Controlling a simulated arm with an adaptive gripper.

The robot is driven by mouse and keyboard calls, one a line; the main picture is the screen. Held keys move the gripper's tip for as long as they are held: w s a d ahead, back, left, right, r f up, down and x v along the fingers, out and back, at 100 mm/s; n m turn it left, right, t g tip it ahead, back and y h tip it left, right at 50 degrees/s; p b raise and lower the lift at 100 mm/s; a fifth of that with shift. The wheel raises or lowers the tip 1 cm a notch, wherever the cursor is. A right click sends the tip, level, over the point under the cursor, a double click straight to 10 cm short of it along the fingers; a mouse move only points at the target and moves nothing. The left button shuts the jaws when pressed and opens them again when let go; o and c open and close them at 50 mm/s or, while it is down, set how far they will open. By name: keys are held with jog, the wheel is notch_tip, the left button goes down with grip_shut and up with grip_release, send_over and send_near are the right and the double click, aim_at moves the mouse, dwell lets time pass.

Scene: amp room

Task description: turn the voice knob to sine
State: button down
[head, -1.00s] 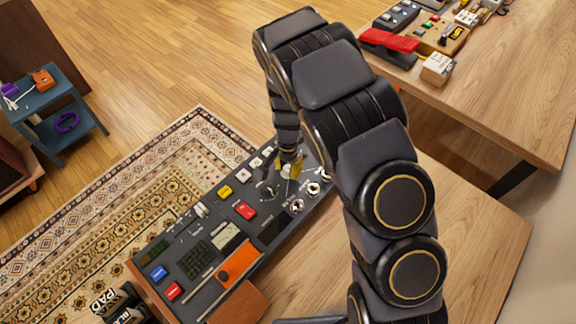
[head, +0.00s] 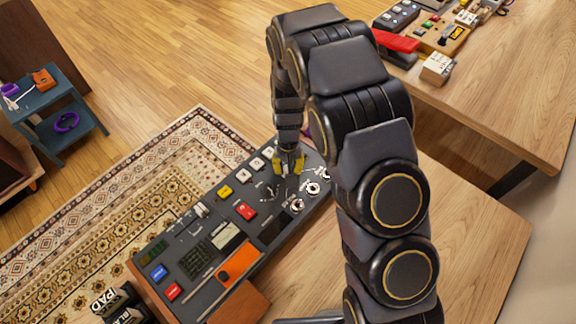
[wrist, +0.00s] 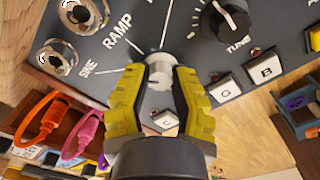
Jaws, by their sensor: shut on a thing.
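The voice knob (wrist: 159,76) is a small round silver knob on the dark panel, seen in the wrist view. Printed lines fan out from it towards the labels SINE (wrist: 87,68) and RAMP (wrist: 117,31), with another line running upward. My gripper (wrist: 160,70) has its yellow fingers on both sides of the knob, shut on it. I cannot tell which label the knob points at. In the head view my gripper (head: 288,163) is down at the panel's far right part, and its fingers hide the knob.
The control panel (head: 207,278) lies on a wooden table. Beside the knob are the black TUNE knob (wrist: 224,19), white keys (wrist: 225,89) and silver jacks (wrist: 57,58). Orange and pink cables (wrist: 41,116) hang near the panel edge. A red button (head: 246,210) is close by.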

jog(key=shift+f+n, duration=0.1)
jog(key=shift+n, duration=0.3)
jog(key=c, duration=0.8)
grip_release()
notch_tip(320, 180, up, 12)
dwell(0.4)
